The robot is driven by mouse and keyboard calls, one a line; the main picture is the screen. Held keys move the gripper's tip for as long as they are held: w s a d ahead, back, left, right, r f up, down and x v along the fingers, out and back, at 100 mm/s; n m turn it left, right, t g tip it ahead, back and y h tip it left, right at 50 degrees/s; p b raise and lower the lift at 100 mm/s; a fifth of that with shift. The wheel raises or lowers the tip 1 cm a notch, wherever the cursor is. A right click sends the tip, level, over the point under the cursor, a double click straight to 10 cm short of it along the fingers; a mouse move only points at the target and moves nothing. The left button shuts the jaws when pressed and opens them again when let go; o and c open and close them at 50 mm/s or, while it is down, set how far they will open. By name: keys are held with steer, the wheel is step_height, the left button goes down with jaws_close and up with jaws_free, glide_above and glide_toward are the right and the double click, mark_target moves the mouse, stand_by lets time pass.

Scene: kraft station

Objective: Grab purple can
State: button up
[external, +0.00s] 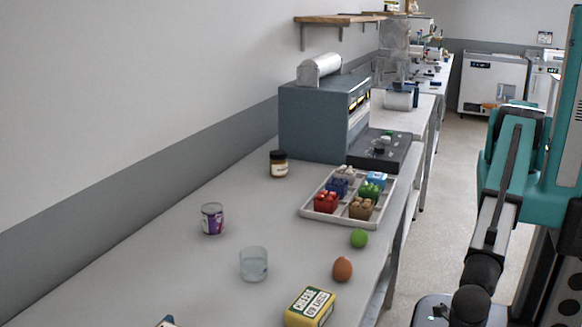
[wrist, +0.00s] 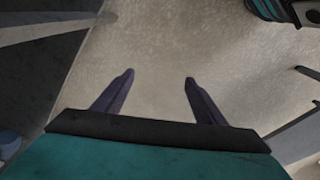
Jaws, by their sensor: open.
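The purple can (external: 212,219) stands upright on the grey counter (external: 180,265), toward the wall side, left of centre in the external view. It has a purple and white label and a metal rim. In the wrist view my gripper (wrist: 158,82) is open, with two dark fingers apart and nothing between them. It points at the speckled floor, away from the can. The can is not in the wrist view. In the external view my arm is at the right, beside the counter, and my gripper's fingers cannot be made out.
A glass (external: 254,264) stands near the can. A brown egg (external: 342,269), a green lime-like ball (external: 359,238) and a yellow cheese box (external: 311,307) lie toward the front edge.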

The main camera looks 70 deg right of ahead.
steer(key=w+a+r+m+t+y, duration=0.1)
steer(key=w+a+r+m+t, duration=0.5)
steer(key=r, duration=0.8)
steer(key=w+a+r+m+t+y, duration=0.1)
steer(key=w+a+r+m+y, duration=0.15)
steer(key=w+a+r, duration=0.75)
steer(key=w+r+m+t+y, duration=0.1)
steer(key=w+r+m+t, duration=0.35)
steer(key=r, duration=1.45)
steer(key=n+t+h, duration=0.5)
steer(key=n+h, duration=0.2)
steer(key=n, duration=1.4)
glide_toward(221, 211)
steer(key=w+n, duration=0.1)
steer(key=w+t, duration=0.1)
steer(key=w+f+n+p, duration=0.1)
steer(key=w, duration=0.1)
steer(key=shift+d+n+t, duration=0.25)
steer(key=shift+d+n, duration=0.05)
steer(key=shift+w+f+y, duration=0.25)
steer(key=shift+w+f, duration=0.05)
steer(key=shift+w, duration=0.4)
